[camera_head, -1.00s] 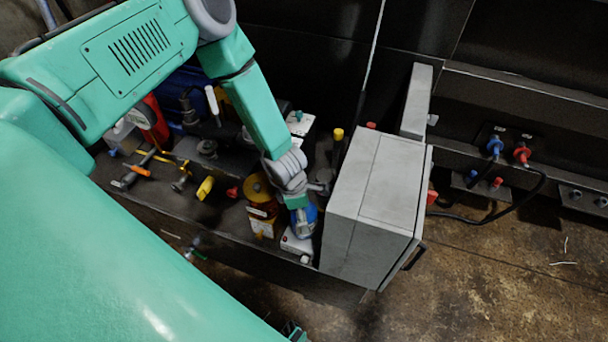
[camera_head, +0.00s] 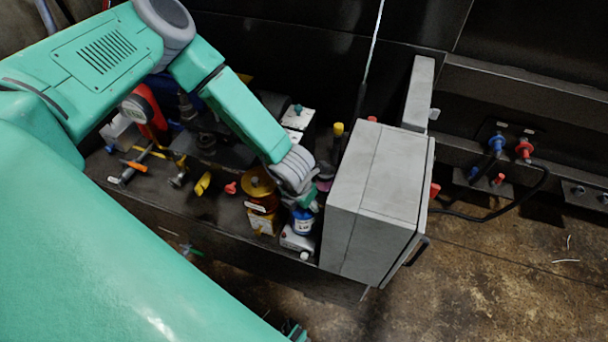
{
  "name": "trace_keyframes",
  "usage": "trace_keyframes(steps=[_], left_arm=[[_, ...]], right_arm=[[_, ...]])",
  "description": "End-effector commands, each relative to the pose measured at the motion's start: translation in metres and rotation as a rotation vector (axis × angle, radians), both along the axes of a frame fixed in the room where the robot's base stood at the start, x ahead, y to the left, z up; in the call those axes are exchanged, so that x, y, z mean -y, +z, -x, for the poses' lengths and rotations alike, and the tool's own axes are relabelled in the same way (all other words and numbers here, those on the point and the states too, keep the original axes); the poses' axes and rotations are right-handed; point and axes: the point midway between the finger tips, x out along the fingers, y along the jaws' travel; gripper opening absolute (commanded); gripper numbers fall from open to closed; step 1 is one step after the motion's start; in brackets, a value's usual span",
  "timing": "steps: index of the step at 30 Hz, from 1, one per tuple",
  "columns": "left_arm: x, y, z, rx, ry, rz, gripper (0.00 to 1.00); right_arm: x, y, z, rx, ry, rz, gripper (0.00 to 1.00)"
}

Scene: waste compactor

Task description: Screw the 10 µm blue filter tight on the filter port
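A blue cylinder with a white label (camera_head: 302,222), which looks like the blue filter, stands upright near the front edge of the bench, left of the grey cabinet. It is above or against a small white block (camera_head: 297,241) that may be the filter port. My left gripper (camera_head: 308,200) points down at the top of the blue cylinder. Its fingers are small and partly hidden by the wrist, so I cannot tell whether they touch or grip it. My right gripper is not in view. The filter's size marking is too small to read.
The grey cabinet (camera_head: 372,200) stands close on the right. An amber bowl-like part (camera_head: 258,190) is just left of the gripper. Blue (camera_head: 496,143) and red connectors (camera_head: 524,149) are on the right wall.

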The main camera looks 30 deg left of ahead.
Motion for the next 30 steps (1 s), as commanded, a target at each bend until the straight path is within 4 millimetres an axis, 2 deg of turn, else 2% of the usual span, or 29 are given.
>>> trace_keyframes(steps=[1,3,5,6,8,9,13,21,30], left_arm=[[0.0,0.0,0.0,0.0,-0.001,0.0,0.56],[0.0,0.0,0.0,0.0,-0.001,0.0,0.34],[0.0,0.0,0.0,0.0,-0.002,0.0,0.34],[0.0,0.0,-0.001,0.001,-0.002,0.001,0.53],[0.0,0.0,-0.001,0.001,-0.002,0.001,0.32],[0.0,0.0,-0.001,0.001,-0.002,0.001,0.29],[0.0,0.001,-0.001,0.001,-0.048,-0.001,0.29],[0.001,0.002,-0.001,0.002,-0.408,-0.001,0.29],[0.001,0.001,-0.001,0.002,-0.548,0.0,0.29]], right_arm=[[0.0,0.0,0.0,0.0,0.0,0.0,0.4],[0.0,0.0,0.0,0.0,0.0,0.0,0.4],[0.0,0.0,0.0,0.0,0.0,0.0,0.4],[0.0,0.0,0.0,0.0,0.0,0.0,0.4],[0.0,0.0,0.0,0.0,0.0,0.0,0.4],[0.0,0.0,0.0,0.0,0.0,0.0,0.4],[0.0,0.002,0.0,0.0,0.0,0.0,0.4],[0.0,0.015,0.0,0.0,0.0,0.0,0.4],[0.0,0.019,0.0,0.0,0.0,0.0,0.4]])
